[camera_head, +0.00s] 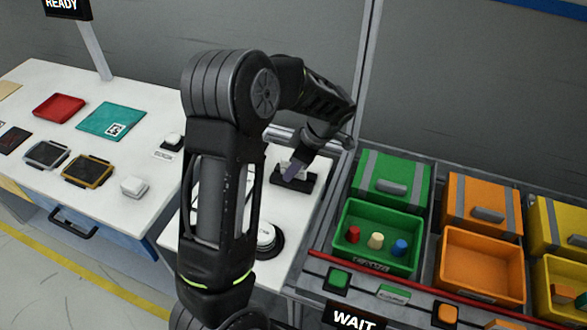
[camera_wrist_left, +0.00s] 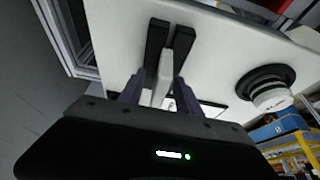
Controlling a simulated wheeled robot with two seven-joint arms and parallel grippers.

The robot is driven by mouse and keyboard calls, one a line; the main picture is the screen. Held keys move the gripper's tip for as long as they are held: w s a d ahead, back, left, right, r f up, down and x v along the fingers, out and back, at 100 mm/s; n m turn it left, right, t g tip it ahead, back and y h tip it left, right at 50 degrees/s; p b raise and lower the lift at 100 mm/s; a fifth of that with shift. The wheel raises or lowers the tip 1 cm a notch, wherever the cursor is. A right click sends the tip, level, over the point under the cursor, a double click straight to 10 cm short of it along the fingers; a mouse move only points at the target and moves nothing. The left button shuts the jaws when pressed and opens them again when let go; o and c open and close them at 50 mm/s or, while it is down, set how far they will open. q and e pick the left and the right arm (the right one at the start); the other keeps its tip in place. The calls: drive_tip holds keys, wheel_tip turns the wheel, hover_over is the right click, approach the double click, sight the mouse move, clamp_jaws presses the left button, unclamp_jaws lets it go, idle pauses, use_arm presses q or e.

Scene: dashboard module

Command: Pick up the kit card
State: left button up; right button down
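A small black holder (camera_head: 294,182) stands on the white table in the middle of the head view. A pale upright piece, which looks like the kit card (camera_wrist_left: 163,78), stands at the holder's slot between two black bars (camera_wrist_left: 182,44) in the left wrist view. My left gripper (camera_head: 291,172) reaches down over the holder. Its two fingers (camera_wrist_left: 160,88) are apart, one on each side of the pale card, with narrow gaps seeming to show. The head view mostly hides the card behind the fingers. My right gripper is not in view.
A round black-and-white button (camera_head: 267,238) stands in front of the holder. A green bin (camera_head: 340,235) with coloured pegs and an orange bin (camera_head: 481,262) are to the right. A left table holds a red tray (camera_head: 59,108) and a teal mat (camera_head: 111,120).

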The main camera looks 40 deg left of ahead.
use_arm(q)
clamp_jaws()
idle(0.3)
idle(0.4)
wheel_tip(320, 180, up, 10)
drive_tip(key=p, duration=0.4)
idle(0.5)
